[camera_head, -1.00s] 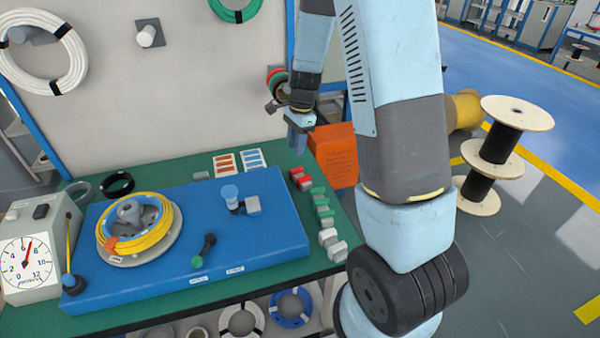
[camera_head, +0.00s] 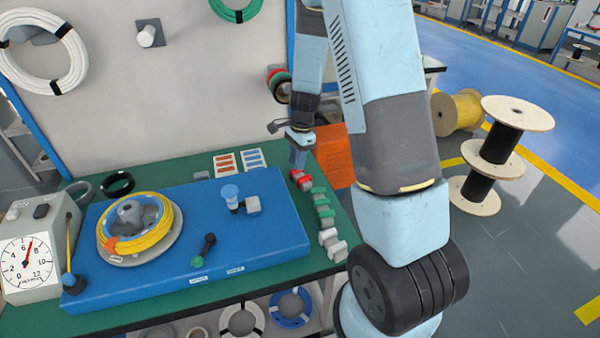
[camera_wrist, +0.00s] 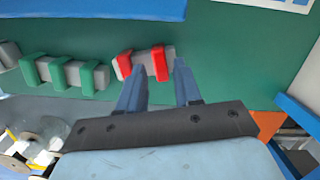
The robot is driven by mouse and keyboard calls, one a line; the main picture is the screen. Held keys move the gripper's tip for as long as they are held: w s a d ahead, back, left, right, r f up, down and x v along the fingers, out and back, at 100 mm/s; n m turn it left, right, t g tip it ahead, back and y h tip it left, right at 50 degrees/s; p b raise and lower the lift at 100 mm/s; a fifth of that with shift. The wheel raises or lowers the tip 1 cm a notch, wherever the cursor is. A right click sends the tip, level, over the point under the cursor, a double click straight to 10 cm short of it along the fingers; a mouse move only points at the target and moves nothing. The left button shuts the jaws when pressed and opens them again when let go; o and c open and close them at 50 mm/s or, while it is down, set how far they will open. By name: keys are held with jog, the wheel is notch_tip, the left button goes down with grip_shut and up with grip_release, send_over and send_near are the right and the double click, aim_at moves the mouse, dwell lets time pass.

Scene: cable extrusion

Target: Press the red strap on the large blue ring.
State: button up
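Two red straps (camera_wrist: 159,63) sit around a light grey block on the green table in the wrist view; they show in the head view (camera_head: 301,179) at the table's right side. My gripper (camera_wrist: 159,70) is open and points down at them. One red strap lies between or just beyond its fingertips in the wrist view; contact cannot be told. In the head view, my gripper (camera_head: 297,166) is just behind the straps. A blue ring with light bands (camera_head: 290,307) lies below the tabletop, partly hidden by the table edge.
Green straps (camera_head: 321,203) on grey blocks stand in front of the red ones. A blue board (camera_head: 190,262) with a yellow cable coil (camera_head: 167,233) fills the middle of the table. An orange box (camera_head: 334,158) stands beyond the right edge.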

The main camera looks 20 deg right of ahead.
jog(key=shift+f, duration=1.25)
jog(key=shift+r, duration=0.15)
dwell(0.6)
jog(key=c, duration=0.6)
jog(key=shift+r, duration=4.05)
